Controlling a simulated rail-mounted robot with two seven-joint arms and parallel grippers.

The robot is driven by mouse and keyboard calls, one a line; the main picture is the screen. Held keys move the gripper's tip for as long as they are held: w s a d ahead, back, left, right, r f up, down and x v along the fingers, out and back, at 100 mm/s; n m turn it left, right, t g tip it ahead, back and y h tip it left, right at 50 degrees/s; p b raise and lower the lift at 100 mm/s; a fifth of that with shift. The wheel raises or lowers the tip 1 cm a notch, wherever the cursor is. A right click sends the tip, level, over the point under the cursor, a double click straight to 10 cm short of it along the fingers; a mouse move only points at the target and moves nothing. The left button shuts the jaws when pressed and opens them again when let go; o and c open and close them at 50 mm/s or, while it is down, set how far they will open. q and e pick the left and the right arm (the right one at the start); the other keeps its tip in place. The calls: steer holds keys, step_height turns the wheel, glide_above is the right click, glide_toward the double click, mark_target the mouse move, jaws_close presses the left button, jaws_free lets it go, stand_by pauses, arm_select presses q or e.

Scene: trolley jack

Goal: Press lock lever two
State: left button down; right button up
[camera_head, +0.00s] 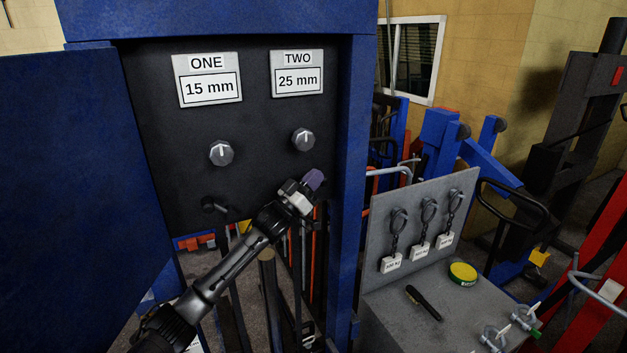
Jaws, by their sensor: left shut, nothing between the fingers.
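The black control panel (245,115) sits in a blue frame. Its left sign (210,79) reads ONE, 15 mm, and its right sign (297,73) reads TWO, 25 mm. A grey knob (221,153) is below sign ONE and another grey knob (303,139) is below sign TWO. Low on the panel under ONE is a dark lever (213,206). My left gripper (314,180) is shut and empty, below the TWO knob at the panel's lower right. It covers the spot where lever two would sit, so I cannot make out that lever or any contact. My right gripper is out of view.
A blue door panel (75,190) stands at the left, and a blue post (352,170) bounds the panel at right. A grey bench (455,315) holds a yellow-green tin (463,273) and a black marker (424,302). Tagged hooks hang on its backboard (375,235).

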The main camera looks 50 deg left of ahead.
arm_select(q)
steer(key=shift+f, duration=0.25)
steer(key=b+v, duration=0.5)
steer(key=v, duration=0.8)
steer(key=shift+s, duration=0.3)
